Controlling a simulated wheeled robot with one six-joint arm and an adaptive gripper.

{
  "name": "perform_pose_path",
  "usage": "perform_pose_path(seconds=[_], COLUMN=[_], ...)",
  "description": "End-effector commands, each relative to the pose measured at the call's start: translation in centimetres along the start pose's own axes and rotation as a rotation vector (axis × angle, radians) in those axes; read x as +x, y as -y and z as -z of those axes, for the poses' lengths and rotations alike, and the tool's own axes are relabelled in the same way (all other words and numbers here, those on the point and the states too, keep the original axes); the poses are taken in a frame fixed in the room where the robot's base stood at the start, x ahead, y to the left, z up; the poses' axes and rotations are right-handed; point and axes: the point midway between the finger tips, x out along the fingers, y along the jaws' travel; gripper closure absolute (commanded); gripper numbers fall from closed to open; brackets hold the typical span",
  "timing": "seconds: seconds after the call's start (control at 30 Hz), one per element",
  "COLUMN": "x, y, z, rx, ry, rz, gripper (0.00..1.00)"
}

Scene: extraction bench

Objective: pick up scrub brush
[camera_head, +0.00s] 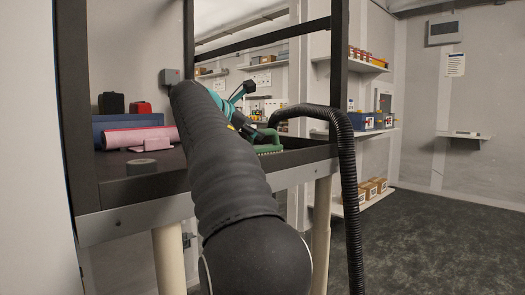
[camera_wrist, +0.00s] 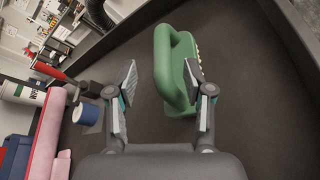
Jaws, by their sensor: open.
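The green scrub brush (camera_wrist: 165,62) lies on the dark bench top in the wrist view, with a looped handle and pale bristles along its right edge. My gripper (camera_wrist: 161,70) is open, with its two fingers spread apart. The brush's handle shows ahead of the gap, closer to the right finger. The right fingertip overlaps the brush in the picture; I cannot tell if they touch. In the head view the brush (camera_head: 268,149) shows as a small green piece at the bench's right end, and my arm hides most of my gripper.
A pink roll (camera_head: 138,137) and a blue box (camera_head: 128,123) lie on the bench's left part. A blue-grey round piece (camera_wrist: 86,114) sits left of my gripper. Black frame posts (camera_head: 339,70) rise from the bench (camera_head: 125,190). A black ribbed hose (camera_head: 350,190) hangs at its right.

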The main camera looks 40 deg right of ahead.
Motion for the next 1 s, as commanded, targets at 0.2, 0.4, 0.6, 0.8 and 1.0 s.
perform_pose_path(seconds=[0.2,0.4,0.6,0.8,1.0], x=[0.9,3.5,5.4,5.4,5.4], y=[0.1,0.4,0.2,0.2,0.2], z=[0.0,-0.1,-0.2,-0.2,-0.2], rx=[0.000,0.001,0.000,0.000,0.000], ry=[0.000,0.000,-0.001,-0.001,-0.001], rz=[0.000,0.001,-0.002,-0.003,-0.002], gripper=[0.48,0.48,0.48,0.51,1.00])
